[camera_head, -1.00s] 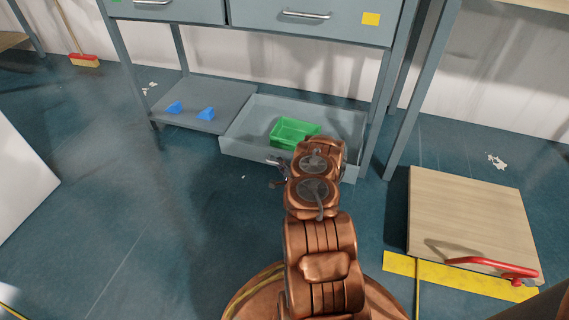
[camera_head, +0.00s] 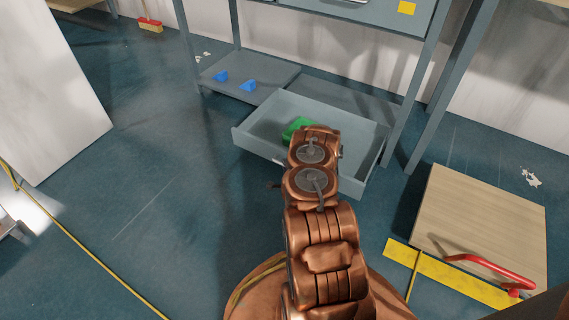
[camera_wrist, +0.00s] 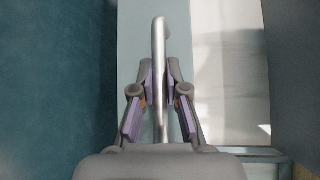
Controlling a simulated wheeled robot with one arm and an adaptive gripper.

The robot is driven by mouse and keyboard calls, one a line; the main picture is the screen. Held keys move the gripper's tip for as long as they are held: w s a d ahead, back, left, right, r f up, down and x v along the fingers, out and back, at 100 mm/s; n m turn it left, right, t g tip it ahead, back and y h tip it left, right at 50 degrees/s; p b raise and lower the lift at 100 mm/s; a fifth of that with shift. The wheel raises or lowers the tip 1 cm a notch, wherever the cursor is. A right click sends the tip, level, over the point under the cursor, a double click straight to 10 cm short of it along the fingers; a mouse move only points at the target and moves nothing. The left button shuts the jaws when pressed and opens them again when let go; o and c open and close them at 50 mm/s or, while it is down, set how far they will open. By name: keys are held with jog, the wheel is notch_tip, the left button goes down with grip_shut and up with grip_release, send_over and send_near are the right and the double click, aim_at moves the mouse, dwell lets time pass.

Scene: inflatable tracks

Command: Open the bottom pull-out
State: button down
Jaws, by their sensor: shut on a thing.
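The bottom pull-out is a grey drawer (camera_head: 255,146) under the workbench, and it stands well out from the frame. A green bin (camera_head: 291,130) lies inside it, partly hidden by my arm. In the wrist view, the drawer's silver bar handle (camera_wrist: 159,38) runs between the two fingers of my gripper (camera_wrist: 160,88). The gripper is shut on this handle, in front of the pale drawer front (camera_wrist: 135,48). In the head view my arm covers most of the gripper and handle.
Two blue blocks (camera_head: 235,82) lie on the fixed lower shelf (camera_head: 268,83) beside the drawer. A white panel (camera_head: 50,100) stands at left. The floor between is clear.

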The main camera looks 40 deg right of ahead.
jog(key=shift+s+f, duration=0.1)
jog(key=shift+s, duration=0.05)
jog(key=c, duration=1.2)
grip_release()
jog(key=shift+v, duration=3.65)
